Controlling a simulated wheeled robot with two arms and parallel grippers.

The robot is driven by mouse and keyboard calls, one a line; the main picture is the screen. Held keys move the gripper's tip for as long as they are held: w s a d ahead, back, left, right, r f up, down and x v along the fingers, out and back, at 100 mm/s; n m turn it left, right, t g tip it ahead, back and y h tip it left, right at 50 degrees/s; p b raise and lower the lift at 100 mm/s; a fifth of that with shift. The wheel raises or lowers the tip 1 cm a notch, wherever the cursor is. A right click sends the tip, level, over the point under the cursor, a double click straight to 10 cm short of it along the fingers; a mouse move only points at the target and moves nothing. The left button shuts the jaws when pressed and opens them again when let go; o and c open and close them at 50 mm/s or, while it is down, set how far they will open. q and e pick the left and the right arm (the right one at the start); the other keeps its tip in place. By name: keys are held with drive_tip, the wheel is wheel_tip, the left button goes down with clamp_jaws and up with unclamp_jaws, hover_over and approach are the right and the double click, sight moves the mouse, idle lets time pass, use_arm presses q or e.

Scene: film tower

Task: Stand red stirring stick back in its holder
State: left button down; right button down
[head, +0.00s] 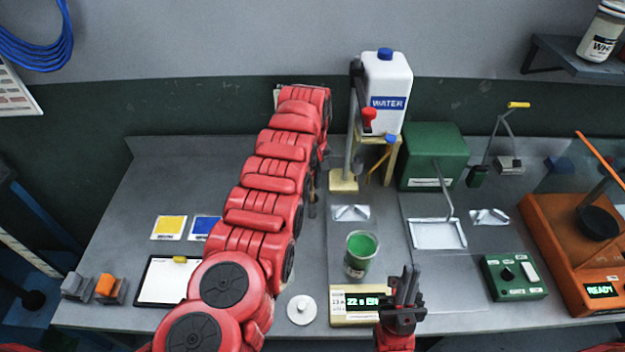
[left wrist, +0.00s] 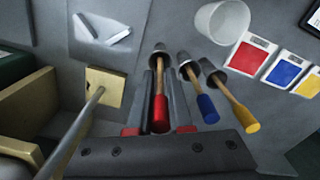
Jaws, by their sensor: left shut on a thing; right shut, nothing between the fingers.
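The red stirring stick (left wrist: 160,112) has a wooden shaft and a red end. In the left wrist view my left gripper (left wrist: 158,78) is shut on it. Its far end meets the mouth of a dark tube holder (left wrist: 158,49); I cannot tell how deep it sits. A blue-ended stick (left wrist: 207,108) and a yellow-ended stick (left wrist: 243,117) lean in similar tubes beside it. In the head view my left arm hides the stick, the tubes and most of the left gripper. My right gripper (head: 405,287) is shut and empty at the bench front.
A cup of green liquid (head: 361,254) stands behind a scale display (head: 360,303). A water jug (head: 386,90) is on a stand at the back. A wooden post base (left wrist: 105,88) is left of the tubes. A pale cup (left wrist: 222,21) and color cards (left wrist: 283,71) lie beyond them.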

use_arm(q)
drive_tip(key=c, duration=0.8)
unclamp_jaws()
drive_tip(key=shift+o, duration=0.2)
drive_tip(key=shift+r+b, duration=0.3)
drive_tip(key=shift+r, duration=0.25)
wheel_tip(320, 180, up, 8)
drive_tip(key=shift+a+f+b, duration=0.1)
drive_tip(key=shift+b, duration=0.9)
wheel_tip(320, 180, up, 8)
drive_tip(key=p, duration=0.8)
drive_tip(key=shift+r, duration=0.25)
drive_tip(key=shift+s+f, duration=0.1)
